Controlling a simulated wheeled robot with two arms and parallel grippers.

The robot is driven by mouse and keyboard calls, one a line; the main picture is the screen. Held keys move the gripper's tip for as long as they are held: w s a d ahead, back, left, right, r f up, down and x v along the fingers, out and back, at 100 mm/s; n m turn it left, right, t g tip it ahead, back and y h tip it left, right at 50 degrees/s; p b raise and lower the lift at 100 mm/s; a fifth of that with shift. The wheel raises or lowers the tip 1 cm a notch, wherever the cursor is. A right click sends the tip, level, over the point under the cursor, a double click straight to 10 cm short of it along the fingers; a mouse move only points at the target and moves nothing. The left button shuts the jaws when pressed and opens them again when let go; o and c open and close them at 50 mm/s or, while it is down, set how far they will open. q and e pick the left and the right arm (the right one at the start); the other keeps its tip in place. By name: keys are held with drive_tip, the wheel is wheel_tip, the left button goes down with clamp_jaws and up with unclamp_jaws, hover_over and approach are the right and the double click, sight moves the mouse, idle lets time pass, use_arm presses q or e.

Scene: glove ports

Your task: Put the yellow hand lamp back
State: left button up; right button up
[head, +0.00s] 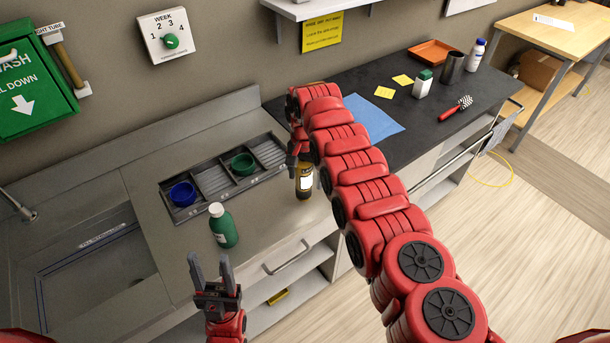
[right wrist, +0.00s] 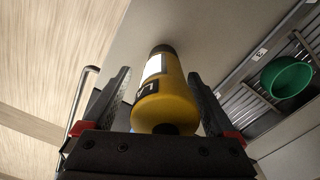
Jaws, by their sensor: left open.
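The yellow hand lamp (head: 305,183) is a cylinder with a white label, near the front edge of the grey counter (head: 270,222). In the right wrist view the lamp (right wrist: 166,103) lies lengthwise between the fingers, its dark end away from the camera. I cannot tell whether the lamp touches the counter. My left gripper (head: 215,272) is open and empty, in front of the counter below the green bottle (head: 223,228).
A recessed rack (head: 213,208) holds a blue cup (head: 182,193) and a green cup (head: 243,164). A sink (head: 95,270) is at left. The dark bench (head: 440,120) bears a blue cloth (head: 373,118), a white bottle (head: 422,86) and a red brush (head: 456,109). A drawer handle (head: 288,258) sticks out in front.

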drive_tip(key=shift+a+r, duration=0.15)
drive_tip(key=shift+r+p, duration=0.2)
drive_tip(key=shift+p, duration=0.15)
drive_tip(key=shift+r+b, duration=0.2)
drive_tip(key=shift+b, duration=0.15)
wheel_tip(320, 180, up, 4)
drive_tip(key=shift+r+b, duration=0.25)
drive_tip(key=shift+b, duration=0.65)
wheel_tip(320, 180, up, 5)
drive_tip(key=shift+a+f+p, duration=0.15)
drive_tip(key=shift+f+p, duration=0.05)
drive_tip(key=shift+p, duration=0.5)
wheel_tip(320, 180, up, 2)
drive_tip(key=p, duration=0.3)
drive_tip(key=shift+s+r, duration=0.1)
drive_tip(key=shift+r, duration=0.15)
drive_tip(key=shift+d+f, duration=0.1)
drive_tip(key=shift+d, duration=0.1)
drive_tip(key=shift+a, duration=0.1)
